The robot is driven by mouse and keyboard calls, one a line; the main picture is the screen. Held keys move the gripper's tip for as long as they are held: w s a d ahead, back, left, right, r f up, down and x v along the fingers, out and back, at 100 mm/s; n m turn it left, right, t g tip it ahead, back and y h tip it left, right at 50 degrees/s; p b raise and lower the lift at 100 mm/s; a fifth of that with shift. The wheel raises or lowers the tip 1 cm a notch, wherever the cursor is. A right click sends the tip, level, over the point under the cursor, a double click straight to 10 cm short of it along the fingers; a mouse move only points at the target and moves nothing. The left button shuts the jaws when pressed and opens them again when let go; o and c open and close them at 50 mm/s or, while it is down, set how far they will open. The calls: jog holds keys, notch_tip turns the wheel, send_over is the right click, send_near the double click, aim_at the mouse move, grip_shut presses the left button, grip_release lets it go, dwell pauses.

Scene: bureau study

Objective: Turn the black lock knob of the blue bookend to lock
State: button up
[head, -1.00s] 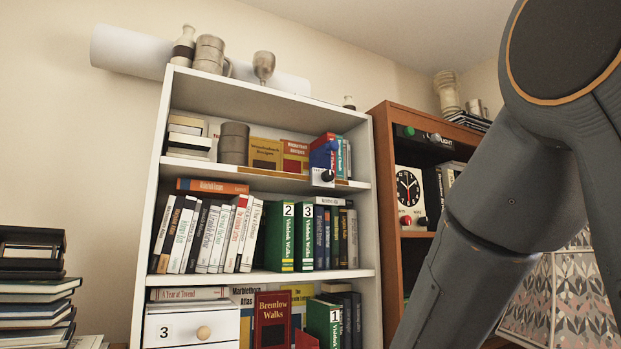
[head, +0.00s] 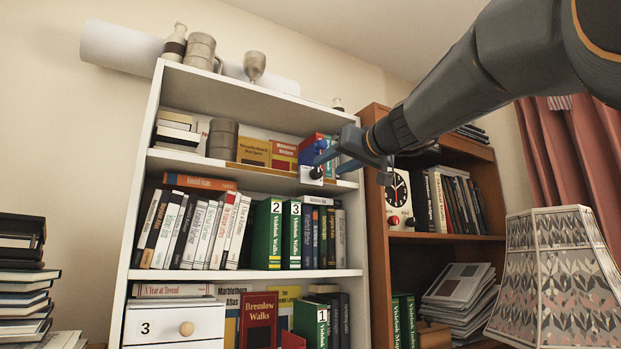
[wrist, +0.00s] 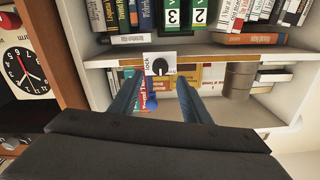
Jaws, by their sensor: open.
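The black lock knob (head: 316,173) sits on a small white plate at the front edge of the upper shelf. In the wrist view, the knob (wrist: 160,67) faces me, and the plate (wrist: 173,56) carries the word "lock" at its left side. The blue bookend's round blue ball (head: 320,145) shows just above the knob; it also appears in the wrist view (wrist: 151,104). Most of the bookend is hidden by my gripper and the books. My gripper (head: 328,163) is open and empty, its fingers on either side of the knob in the wrist view; contact cannot be told.
Books and a dark grey canister (head: 222,138) stand on the white bookcase's upper shelf. A brown bookcase (head: 374,220) with a clock (head: 397,190) stands close on the right. A patterned lampshade (head: 550,270) is at the lower right.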

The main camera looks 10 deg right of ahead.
aim_at(318, 172)
jog(key=p+x, duration=0.2)
jog(key=x, duration=0.4)
jog(key=shift+w, duration=0.1)
jog(key=c, duration=1)
